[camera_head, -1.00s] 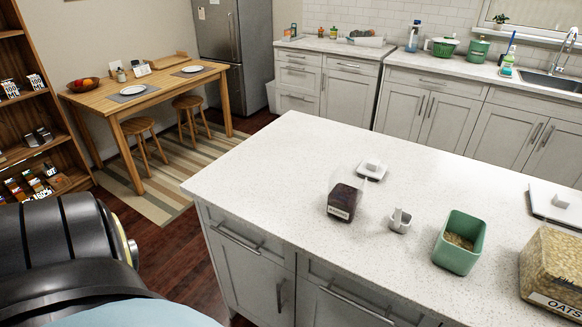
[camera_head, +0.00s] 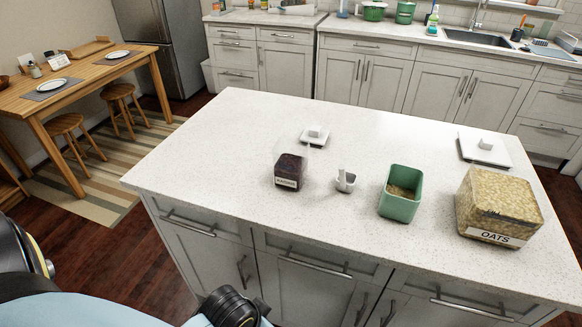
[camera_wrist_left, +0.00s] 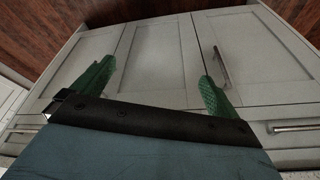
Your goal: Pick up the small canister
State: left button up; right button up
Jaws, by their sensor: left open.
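The small canister (camera_head: 287,173) stands upright on the island counter, left of the middle in the head view. It is clear, with dark contents and a pale label on its front. A larger canister labelled OATS (camera_head: 500,205) stands at the right of the counter. My left gripper (camera_wrist_left: 155,78) shows in the left wrist view with its two green fingers wide apart and nothing between them. Cabinet fronts lie beyond it, and the small canister is not in that view. My right gripper is not in view.
On the island counter (camera_head: 220,140), a small white lid (camera_head: 314,135) lies behind the small canister. A white scoop (camera_head: 345,181) and a green container (camera_head: 400,194) stand to its right. A large white lid (camera_head: 485,150) lies farther back. The counter's left part is clear.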

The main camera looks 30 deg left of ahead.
pick_arm(q)
jog(key=w+a+r+n+t, duration=0.1)
jog(key=w+a+r+t, duration=0.15)
jog(key=w+r, duration=0.5)
jog(key=n+t+y, duration=0.3)
jog(key=t, duration=0.5)
send_near(289, 168)
jog(key=f, duration=0.1)
jog(key=shift+n+y, duration=0.3)
jog(key=shift+y, duration=0.1)
jog(key=x, duration=0.7)
jog(key=shift+w+d+r+b, duration=0.1)
jog(key=shift+w+r+b, duration=0.15)
jog(key=shift+w+b, duration=0.1)
jog(key=shift+a+b+x, duration=0.15)
jog(key=shift+x, duration=1.45)
jog(key=shift+a+b+x, duration=0.15)
jog(key=shift+a+x, duration=0.05)
jog(key=shift+x, duration=1.4)
jog(key=shift+r, duration=0.2)
jog(key=shift+c, duration=0.2)
jog(key=c, duration=1.3)
notch_tip(289, 168, up, 10)
jog(key=shift+r+p, duration=0.1)
jog(key=shift+p, duration=0.75)
